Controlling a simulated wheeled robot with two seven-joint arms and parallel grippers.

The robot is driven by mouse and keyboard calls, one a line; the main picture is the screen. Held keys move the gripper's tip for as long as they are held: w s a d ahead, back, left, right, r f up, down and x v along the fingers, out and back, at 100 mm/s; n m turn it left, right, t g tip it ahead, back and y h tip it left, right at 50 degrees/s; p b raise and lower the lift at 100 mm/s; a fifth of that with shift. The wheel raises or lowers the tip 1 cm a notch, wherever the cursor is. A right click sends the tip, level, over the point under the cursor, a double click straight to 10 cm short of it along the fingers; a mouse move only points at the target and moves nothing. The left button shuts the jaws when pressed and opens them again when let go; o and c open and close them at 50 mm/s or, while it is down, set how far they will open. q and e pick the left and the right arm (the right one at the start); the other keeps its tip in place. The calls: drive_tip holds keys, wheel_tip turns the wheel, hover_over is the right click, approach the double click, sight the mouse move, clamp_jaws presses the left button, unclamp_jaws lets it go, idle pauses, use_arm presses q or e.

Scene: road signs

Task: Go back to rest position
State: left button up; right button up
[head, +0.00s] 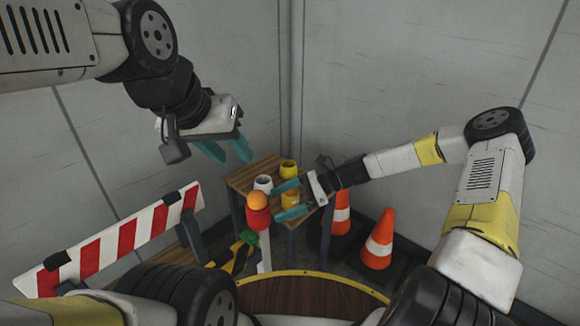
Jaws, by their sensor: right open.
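My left gripper (229,152) hangs in the air at upper left, in front of the wall. Its two teal fingers are apart with nothing between them. My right gripper (283,200) is at the small wooden table (240,178), pointing left. Its teal fingers are open, one behind the other. A yellow cup (291,197) shows between or just beyond these fingers; I cannot tell whether they touch it. A white cup (263,184) and another yellow cup (289,168) stand on the table further back.
A post with an orange ball (257,200) and a red part (258,218) stands before the table. Orange-white cones (378,240) stand at right. A red-white striped barrier (110,242) is at left. A round wooden surface (300,296) with a yellow rim lies in front.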

drive_tip(key=s+d+r+n+t+h, duration=0.3)
drive_tip(key=s+d+r+n, duration=0.2)
drive_tip(key=r, duration=0.4)
drive_tip(key=s+d+r+n+t+h, duration=0.3)
drive_tip(key=s+d+r+n+h, duration=0.1)
drive_tip(key=s+d+r, duration=0.4)
drive_tip(key=s+d+r+n+t+h, duration=0.3)
drive_tip(key=s+d+r+n, duration=0.3)
drive_tip(key=r, duration=0.6)
drive_tip(key=d, duration=0.2)
drive_tip(key=shift+s+d+r+n+h, duration=0.15)
drive_tip(key=shift+d+r+n+h, duration=0.1)
drive_tip(key=shift+d+n+h, duration=0.15)
use_arm(q)
drive_tip(key=shift+c, duration=0.2)
